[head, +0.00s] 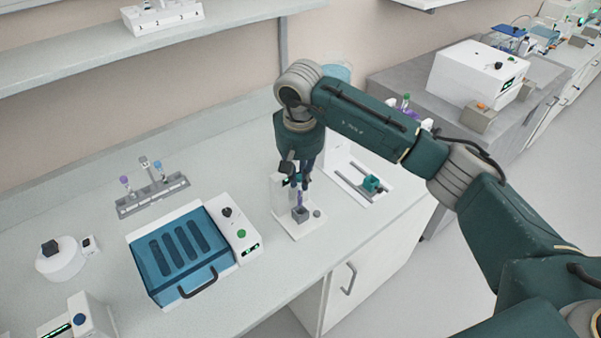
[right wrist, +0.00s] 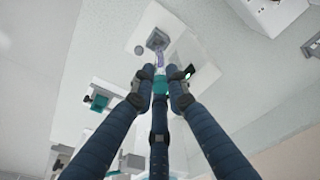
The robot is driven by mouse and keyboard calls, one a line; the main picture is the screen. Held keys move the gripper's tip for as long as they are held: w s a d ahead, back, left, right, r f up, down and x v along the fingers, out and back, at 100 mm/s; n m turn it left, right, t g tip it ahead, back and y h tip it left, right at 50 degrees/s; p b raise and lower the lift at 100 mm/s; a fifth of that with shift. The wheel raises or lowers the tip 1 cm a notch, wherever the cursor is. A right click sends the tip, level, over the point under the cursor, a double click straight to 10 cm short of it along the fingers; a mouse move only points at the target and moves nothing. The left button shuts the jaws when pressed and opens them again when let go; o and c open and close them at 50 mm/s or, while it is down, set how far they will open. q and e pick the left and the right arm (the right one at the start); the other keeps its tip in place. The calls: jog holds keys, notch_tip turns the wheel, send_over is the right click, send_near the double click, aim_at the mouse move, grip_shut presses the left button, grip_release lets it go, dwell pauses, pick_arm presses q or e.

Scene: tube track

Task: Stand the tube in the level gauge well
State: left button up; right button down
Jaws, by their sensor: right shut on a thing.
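My right gripper (head: 304,178) is shut on the tube (head: 300,198), which hangs roughly upright with its purple lower part pointing down. In the right wrist view my right gripper (right wrist: 161,78) has its fingers around the tube's teal upper part, and the purple part of the tube (right wrist: 160,60) shows beyond the fingertips. The level gauge well is a small grey block (head: 300,215) on a white base; it also shows in the right wrist view (right wrist: 157,39). The tube's lower end is at the well's top; I cannot tell whether it is inside. My left gripper is out of view.
A blue-lidded box (head: 180,250) stands left of the gauge, and a grey rack (head: 152,196) with several capped tubes stands behind it. A white plate with a teal slider (head: 372,184) lies to the right. The bench's front edge runs close by the gauge.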

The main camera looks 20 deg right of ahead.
jog(key=shift+f, duration=0.4)
jog(key=shift+f+b, duration=0.1)
jog(key=shift+b, duration=0.3)
dwell(0.6)
jog(key=shift+b, duration=0.3)
jog(key=shift+f+b, duration=0.25)
jog(key=shift+b, duration=0.15)
jog(key=shift+f, duration=0.1)
jog(key=shift+f+b, duration=0.55)
jog(key=shift+b, duration=0.1)
